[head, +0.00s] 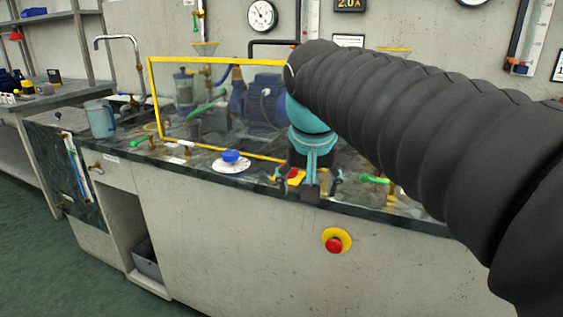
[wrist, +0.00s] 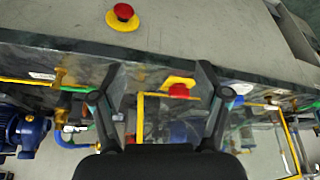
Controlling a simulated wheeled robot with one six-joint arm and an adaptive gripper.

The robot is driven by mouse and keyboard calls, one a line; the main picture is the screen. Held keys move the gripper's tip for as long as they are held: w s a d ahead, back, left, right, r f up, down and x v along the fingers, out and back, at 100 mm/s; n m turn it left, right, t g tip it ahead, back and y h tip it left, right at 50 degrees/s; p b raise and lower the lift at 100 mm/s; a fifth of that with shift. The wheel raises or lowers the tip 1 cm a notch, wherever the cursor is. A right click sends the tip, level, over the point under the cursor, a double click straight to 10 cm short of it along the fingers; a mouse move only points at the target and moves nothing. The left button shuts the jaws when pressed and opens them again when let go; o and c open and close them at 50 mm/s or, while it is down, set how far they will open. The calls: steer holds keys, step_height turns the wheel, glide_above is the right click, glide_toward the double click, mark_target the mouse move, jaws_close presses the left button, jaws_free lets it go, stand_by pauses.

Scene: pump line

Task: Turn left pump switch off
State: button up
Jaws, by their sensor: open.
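A small red switch on a yellow plate (head: 295,177) sits near the front edge of the dark counter, just left of my gripper (head: 311,186) in the head view. In the wrist view the red switch (wrist: 179,90) lies between the spread fingers of my gripper (wrist: 160,70), closer to the right finger. My gripper is open and points down over the counter edge. Nothing is held. I cannot tell whether a finger touches the switch, nor which way it is set. A blue pump (head: 262,100) stands behind a yellow-framed clear guard (head: 152,95).
A blue knob on a white dial (head: 231,161) sits left of the switch. A red stop button on yellow (head: 336,241) is on the counter's front face. A blue jug (head: 101,119) stands at the left by the tap.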

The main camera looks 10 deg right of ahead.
steer(key=w+a+r+m+h, duration=0.1)
steer(key=w+r+m, duration=0.1)
steer(key=w+r, duration=0.35)
steer(key=w+a+r+m, duration=0.1)
steer(key=w+r+m, duration=0.15)
steer(key=w, duration=0.55)
steer(key=shift+n+g, duration=0.25)
steer(key=shift+g, duration=0.15)
steer(key=x, duration=1.2)
steer(key=shift+d+f, duration=0.2)
steer(key=shift+f, duration=0.15)
steer(key=c, duration=1.1)
steer(key=shift+a, duration=0.15)
steer(key=shift+c, duration=0.3)
steer(key=shift+h, duration=0.3)
